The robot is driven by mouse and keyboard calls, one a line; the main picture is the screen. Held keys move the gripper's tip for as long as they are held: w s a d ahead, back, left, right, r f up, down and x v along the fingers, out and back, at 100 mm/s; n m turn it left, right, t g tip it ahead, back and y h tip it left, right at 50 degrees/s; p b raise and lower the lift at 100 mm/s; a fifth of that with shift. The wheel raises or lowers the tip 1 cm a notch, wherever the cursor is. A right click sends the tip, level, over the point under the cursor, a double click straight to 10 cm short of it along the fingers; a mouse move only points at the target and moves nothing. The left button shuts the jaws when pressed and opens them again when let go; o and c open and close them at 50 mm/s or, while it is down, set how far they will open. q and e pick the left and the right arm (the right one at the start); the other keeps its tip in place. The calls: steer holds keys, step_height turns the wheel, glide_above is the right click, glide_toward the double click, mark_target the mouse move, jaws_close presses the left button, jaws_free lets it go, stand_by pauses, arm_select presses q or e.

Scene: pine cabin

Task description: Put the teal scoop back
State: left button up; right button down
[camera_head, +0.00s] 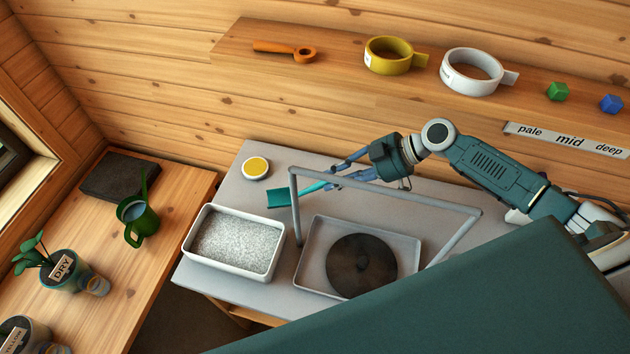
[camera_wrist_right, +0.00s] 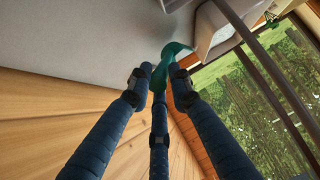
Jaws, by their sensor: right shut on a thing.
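The teal scoop (camera_head: 279,198) is in the head view, over the grey table behind the white tub. Its thin handle runs right into my right gripper (camera_head: 338,178), whose blue fingers are closed around it. In the right wrist view the scoop (camera_wrist_right: 176,50) sticks out past the fingertips of the right gripper (camera_wrist_right: 155,82). I cannot tell whether the scoop touches the table top. My left gripper is not in view.
The grey table (camera_head: 235,190) bears a white tub of pale grains (camera_head: 238,243), a tray (camera_head: 312,260) with a dark disc (camera_head: 362,264), a grey tube frame (camera_head: 385,187) and a yellow-topped round pot (camera_head: 256,168).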

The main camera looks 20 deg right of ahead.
mark_target(316, 186)
steer(key=a, duration=0.1)
steer(key=w+a, duration=0.1)
steer(key=a, duration=0.1)
steer(key=w+a+p, duration=0.1)
steer(key=shift+a+r, duration=0.15)
steer(key=shift+a, duration=0.2)
step_height(316, 186, down, 4)
steer(key=shift+b, duration=0.9)
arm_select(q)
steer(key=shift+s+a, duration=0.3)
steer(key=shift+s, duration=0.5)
arm_select(e)
steer(key=c, duration=1.6)
jaws_free()
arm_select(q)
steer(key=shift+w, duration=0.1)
arm_select(e)
steer(key=shift+o, duration=0.2)
steer(key=shift+r, duration=0.1)
